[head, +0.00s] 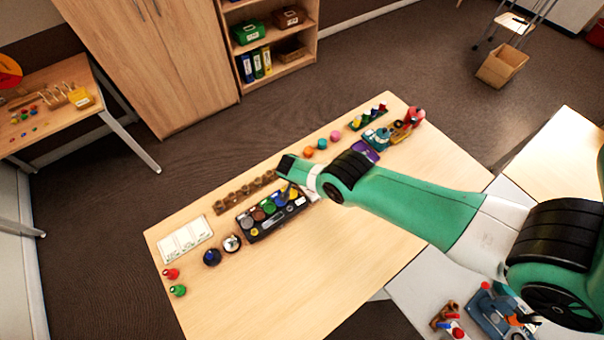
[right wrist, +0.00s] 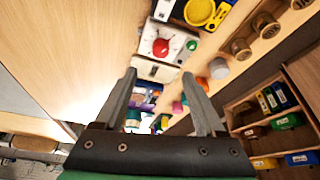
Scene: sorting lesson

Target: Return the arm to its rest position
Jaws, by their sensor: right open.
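My right arm (head: 410,205) reaches in from the right of the head view, low across the wooden table (head: 320,265). Its wrist end is beside the black tray of coloured pots (head: 262,232). My right gripper (right wrist: 165,95) has its two fingers spread apart in the right wrist view, with nothing held between them. In the head view its fingers are small and partly hidden by the wrist. My left gripper is not in either view.
A row of wooden cups (head: 240,192) stands behind the tray. A white card (head: 185,239), a blue knob (head: 212,257), and red (head: 171,273) and green (head: 178,290) pieces lie left. Coloured toys (head: 377,137) stand at the far right. The table's front is clear.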

